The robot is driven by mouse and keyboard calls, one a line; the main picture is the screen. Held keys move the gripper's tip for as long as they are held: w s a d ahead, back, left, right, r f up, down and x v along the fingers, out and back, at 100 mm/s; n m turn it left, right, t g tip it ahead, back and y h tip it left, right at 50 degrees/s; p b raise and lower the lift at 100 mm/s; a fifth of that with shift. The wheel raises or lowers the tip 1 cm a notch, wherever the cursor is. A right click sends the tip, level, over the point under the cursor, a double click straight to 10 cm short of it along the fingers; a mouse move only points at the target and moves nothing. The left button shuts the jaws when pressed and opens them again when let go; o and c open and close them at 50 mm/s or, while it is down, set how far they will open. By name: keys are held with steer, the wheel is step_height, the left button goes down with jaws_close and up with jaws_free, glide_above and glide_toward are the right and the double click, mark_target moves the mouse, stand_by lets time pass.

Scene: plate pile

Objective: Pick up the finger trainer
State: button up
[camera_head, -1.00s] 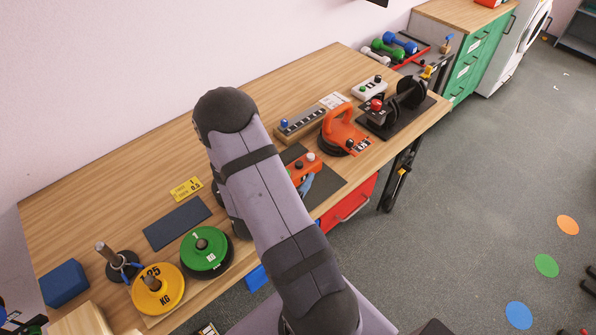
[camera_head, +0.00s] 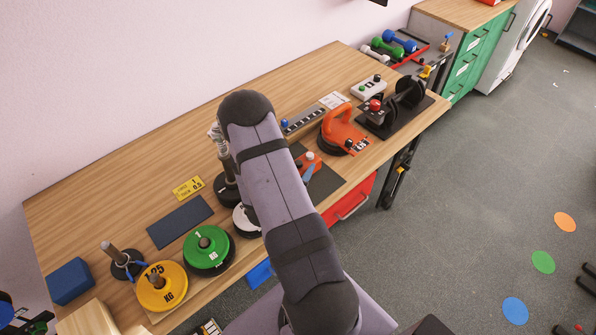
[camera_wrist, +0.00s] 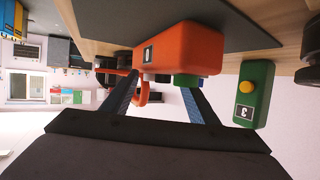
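An orange block (camera_wrist: 190,48) with a number label and a green knob on its underside shows large in the wrist view. Part of it (camera_head: 310,160) shows on a dark mat in the head view. It may be the finger trainer; I cannot tell for sure. A green block (camera_wrist: 254,95) with a yellow knob and a "3" label is to its right in the wrist view. My gripper (camera_wrist: 162,84) is open, with its two dark blue fingers apart close to the orange block. I cannot tell whether they touch it. My arm hides most of this area in the head view.
An orange handled lifter (camera_head: 342,130) and a black device with a red knob (camera_head: 378,106) stand to the right. Green (camera_head: 210,248) and yellow (camera_head: 160,287) weight plates and a blue block (camera_head: 70,282) are at the left. The back of the table is mostly clear.

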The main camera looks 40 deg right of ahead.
steer(key=shift+s+a+f, duration=0.15)
steer(key=shift+s+f, duration=0.05)
steer(key=shift+f, duration=0.05)
steer(key=c, duration=0.4)
steer(key=shift+c, duration=0.3)
steer(key=shift+r, duration=0.1)
steer(key=shift+w+r, duration=0.15)
steer(key=shift+r, duration=0.35)
steer(key=shift+c, duration=0.6)
steer(key=shift+r+b, duration=0.9)
steer(key=shift+r, duration=3.65)
jaws_close()
